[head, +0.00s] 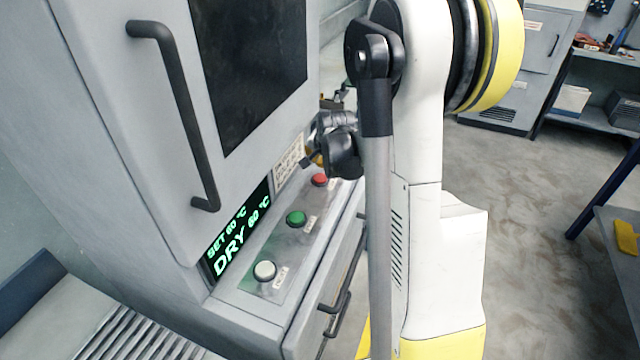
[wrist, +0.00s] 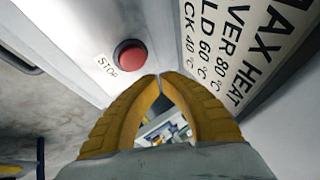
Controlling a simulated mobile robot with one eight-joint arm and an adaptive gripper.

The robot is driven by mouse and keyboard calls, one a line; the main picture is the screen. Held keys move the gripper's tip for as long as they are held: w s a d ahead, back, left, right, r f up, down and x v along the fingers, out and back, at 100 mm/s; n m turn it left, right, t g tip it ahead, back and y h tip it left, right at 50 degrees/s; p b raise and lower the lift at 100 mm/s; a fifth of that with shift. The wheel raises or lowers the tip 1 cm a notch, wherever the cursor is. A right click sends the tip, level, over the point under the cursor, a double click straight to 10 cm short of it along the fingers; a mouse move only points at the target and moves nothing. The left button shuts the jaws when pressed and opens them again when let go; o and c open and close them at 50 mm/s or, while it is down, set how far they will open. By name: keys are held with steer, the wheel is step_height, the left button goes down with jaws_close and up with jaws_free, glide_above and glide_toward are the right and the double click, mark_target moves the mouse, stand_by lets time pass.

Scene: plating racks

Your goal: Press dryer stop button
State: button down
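The red stop button (head: 319,180) is the farthest of three buttons on the dryer's sloped panel (head: 252,290) in the head view. In the wrist view the red button (wrist: 130,56) sits left of centre, with a label reading STOP beside it. My gripper's yellow fingers (wrist: 160,76) meet at their tips, with nothing between them. The tips appear just below and right of the button in the wrist view, apart from it. In the head view my gripper is mostly hidden behind my arm, near the red button. The display (head: 240,235) reads SET 60 °C, DRY 60 °C.
A green button (head: 296,218) and a white button (head: 265,270) are nearer on the same panel. The dryer door handle (head: 178,110) juts out above. A printed heat notice (wrist: 245,45) is right of the button. Drawer handles (head: 335,315) stick out below.

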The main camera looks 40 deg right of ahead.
mark_target(318, 175)
steer(key=shift+f+b, duration=0.7)
steer(key=shift+f, duration=0.6)
stand_by(0.4)
steer(key=shift+f+b, duration=0.45)
steer(key=shift+f+b, duration=0.4)
steer(key=shift+f, duration=0.1)
stand_by(0.5)
steer(key=shift+r, duration=0.15)
steer(key=shift+r+p, duration=0.65)
steer(key=shift+r, duration=0.15)
steer(key=shift+r+p, duration=1.8)
steer(key=shift+r, duration=0.75)
